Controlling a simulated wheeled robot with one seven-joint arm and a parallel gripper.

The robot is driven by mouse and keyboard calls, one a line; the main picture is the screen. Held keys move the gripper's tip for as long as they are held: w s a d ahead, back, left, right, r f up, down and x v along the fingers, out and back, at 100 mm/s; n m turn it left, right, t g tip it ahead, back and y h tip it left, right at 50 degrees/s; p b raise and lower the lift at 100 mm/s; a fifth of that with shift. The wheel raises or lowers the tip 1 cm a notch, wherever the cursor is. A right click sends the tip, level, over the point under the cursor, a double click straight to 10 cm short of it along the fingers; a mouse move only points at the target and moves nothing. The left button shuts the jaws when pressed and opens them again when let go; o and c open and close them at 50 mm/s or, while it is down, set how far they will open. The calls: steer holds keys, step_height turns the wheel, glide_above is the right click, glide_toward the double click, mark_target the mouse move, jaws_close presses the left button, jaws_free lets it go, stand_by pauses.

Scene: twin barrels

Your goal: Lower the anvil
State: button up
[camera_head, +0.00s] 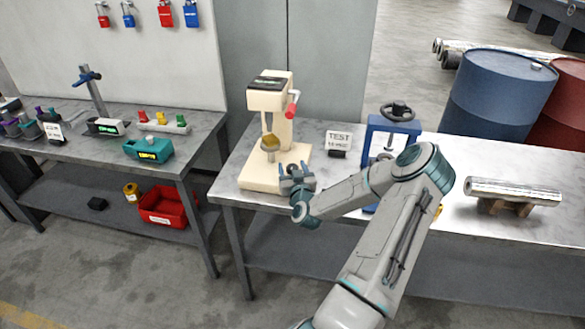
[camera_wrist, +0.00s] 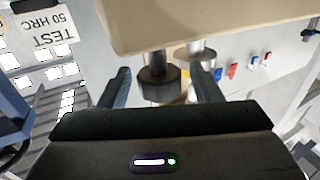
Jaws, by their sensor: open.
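The cream bench tester (camera_head: 269,85) stands on the right-hand bench. Its anvil (camera_head: 270,150) is a pale round post above the base, with a gold piece (camera_head: 270,141) on top, below the tester's head. My gripper (camera_head: 297,174) is open at the front right of the base. The wrist view is upside down, with the cream base along the top. There my gripper (camera_wrist: 161,72) has its fingers on either side of a dark faceted knob (camera_wrist: 157,82) on a short shaft. I cannot tell whether they touch it. A pale metal column (camera_wrist: 195,52) stands behind the knob.
A lever with a red knob (camera_head: 291,110) is on the tester's right side. A "TEST" card (camera_head: 338,139) stands to its right, then a blue press (camera_head: 391,130) partly behind my arm. A metal bar (camera_head: 515,190) lies on the right.

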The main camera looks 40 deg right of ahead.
steer(key=c, duration=1)
steer(key=shift+o, duration=0.2)
steer(key=shift+a+f+m+g+h+b, duration=0.1)
steer(key=shift+m+g+h+b, duration=0.25)
steer(key=shift+h+b, duration=0.45)
steer(key=m+h+b, duration=0.1)
steer(key=b, duration=0.1)
steer(key=shift+w+f+g+b, duration=0.1)
steer(key=shift+g+b, duration=0.2)
steer(key=shift+g, duration=0.05)
steer(key=m+g+h+b, duration=0.2)
steer(key=b, duration=0.3)
steer(key=m+g+h+b, duration=0.3)
steer(key=b, duration=0.1)
steer(key=shift+g, duration=0.3)
steer(key=shift+r+m+g+h+b, duration=0.2)
steer(key=shift+m+g+h+b, duration=0.8)
steer(key=shift+g, duration=0.7)
steer(key=shift+m+g, duration=0.4)
steer(key=shift+m, duration=0.05)
